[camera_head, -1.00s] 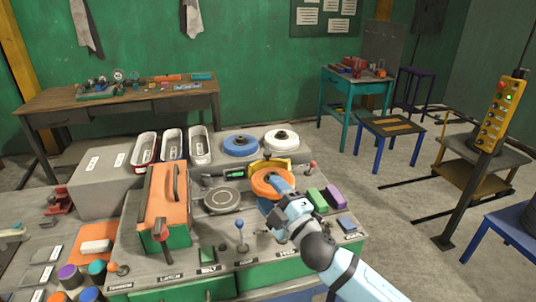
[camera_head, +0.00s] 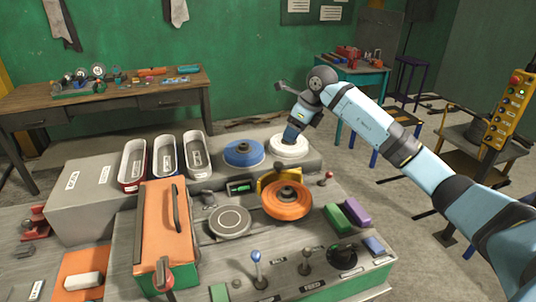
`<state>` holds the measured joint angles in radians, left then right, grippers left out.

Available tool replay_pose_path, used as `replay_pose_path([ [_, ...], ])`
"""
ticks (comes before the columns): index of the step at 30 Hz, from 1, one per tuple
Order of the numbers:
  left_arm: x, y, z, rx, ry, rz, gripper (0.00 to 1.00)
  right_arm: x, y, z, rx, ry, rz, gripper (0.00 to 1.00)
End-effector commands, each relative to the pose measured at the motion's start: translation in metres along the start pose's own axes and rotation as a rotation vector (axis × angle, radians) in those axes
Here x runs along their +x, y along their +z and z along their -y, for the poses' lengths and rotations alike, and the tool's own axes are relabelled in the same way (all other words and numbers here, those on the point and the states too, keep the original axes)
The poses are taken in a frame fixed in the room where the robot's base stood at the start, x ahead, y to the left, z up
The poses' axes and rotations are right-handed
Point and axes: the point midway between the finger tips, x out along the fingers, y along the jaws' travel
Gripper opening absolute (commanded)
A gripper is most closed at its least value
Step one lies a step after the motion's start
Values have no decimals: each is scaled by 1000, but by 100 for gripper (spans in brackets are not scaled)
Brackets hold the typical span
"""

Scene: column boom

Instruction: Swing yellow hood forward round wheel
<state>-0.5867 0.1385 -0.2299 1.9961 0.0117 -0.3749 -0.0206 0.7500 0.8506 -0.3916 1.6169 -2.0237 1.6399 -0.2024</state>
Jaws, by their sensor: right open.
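The orange wheel (camera_head: 288,205) lies flat on the grey machine top. The yellow hood (camera_head: 268,179) stands at the wheel's back left edge, with the front of the wheel uncovered. My right gripper (camera_head: 291,137) points down over the middle of the white wheel (camera_head: 289,150), behind the orange wheel and the hood. It is open and hides the white wheel's hub. I cannot tell whether its fingers touch the hub. My left gripper is not in view.
A blue wheel (camera_head: 243,155) sits left of the white one. A red-knobbed lever (camera_head: 326,177) stands right of the hood. Green (camera_head: 339,219) and purple (camera_head: 357,209) blocks lie beside the orange wheel. An orange-lidded box (camera_head: 161,225) stands at left.

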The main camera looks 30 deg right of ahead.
Motion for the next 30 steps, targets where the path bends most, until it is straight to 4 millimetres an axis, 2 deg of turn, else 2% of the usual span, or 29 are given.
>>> replay_pose_path([
  [4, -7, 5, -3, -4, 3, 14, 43, 10, -1, 2, 3, -3, -10, 60],
  [8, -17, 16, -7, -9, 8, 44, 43, 31, -1, 0, 2, 0, -10, 60],
  [15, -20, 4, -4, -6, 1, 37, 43, 83, 0, 0, 3, 1, -7, 60],
  [21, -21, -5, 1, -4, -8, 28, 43, 117, 0, 0, 2, 1, -6, 60],
  [25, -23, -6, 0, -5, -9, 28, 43, 130, -1, 0, 2, 0, -6, 60],
  [30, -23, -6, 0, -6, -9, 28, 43, 137, -2, 1, 0, -2, -6, 60],
])
